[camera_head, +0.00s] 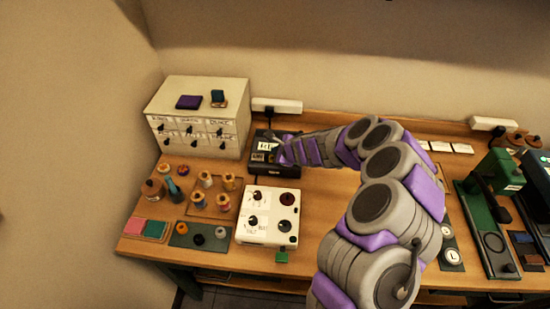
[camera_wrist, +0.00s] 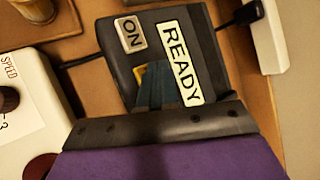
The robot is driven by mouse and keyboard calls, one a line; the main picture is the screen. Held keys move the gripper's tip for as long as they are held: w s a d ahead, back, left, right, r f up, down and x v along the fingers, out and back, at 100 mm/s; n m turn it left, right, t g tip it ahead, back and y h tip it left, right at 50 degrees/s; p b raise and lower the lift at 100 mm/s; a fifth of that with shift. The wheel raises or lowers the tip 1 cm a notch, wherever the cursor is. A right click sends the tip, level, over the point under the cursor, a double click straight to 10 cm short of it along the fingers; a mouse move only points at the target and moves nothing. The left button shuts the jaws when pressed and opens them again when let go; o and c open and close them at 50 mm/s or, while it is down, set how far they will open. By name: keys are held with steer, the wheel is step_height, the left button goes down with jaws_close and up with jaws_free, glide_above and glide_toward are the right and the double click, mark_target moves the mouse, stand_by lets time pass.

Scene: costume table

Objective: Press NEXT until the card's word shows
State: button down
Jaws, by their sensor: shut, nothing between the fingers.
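A black device (camera_head: 275,170) stands at the back of the table, right of the white drawer cabinet. In the wrist view the black device (camera_wrist: 200,30) carries a plate reading READY (camera_wrist: 181,64) and a smaller ON plate (camera_wrist: 130,35). A small yellow patch (camera_wrist: 140,73) shows beside my fingers. My gripper (camera_head: 279,156) is shut and empty, over the device's front right part. Its narrow fingers (camera_wrist: 160,85) also show in the wrist view, over the device's face. Whether they touch it I cannot tell. No NEXT lettering is readable, and I cannot identify the task's card.
A power strip (camera_head: 277,105) lies behind. Green machines (camera_head: 490,215) stand at right.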

steer(key=shift+f+b, duration=0.3)
steer(key=shift+f, duration=0.05)
steer(key=shift+f+b, duration=0.4)
steer(key=shift+f, duration=0.05)
stand_by(0.8)
steer(key=shift+r, duration=0.15)
steer(key=shift+r+p, duration=0.8)
step_height(320, 180, up, 5)
steer(key=p, duration=0.4)
stand_by(0.3)
stand_by(3.4)
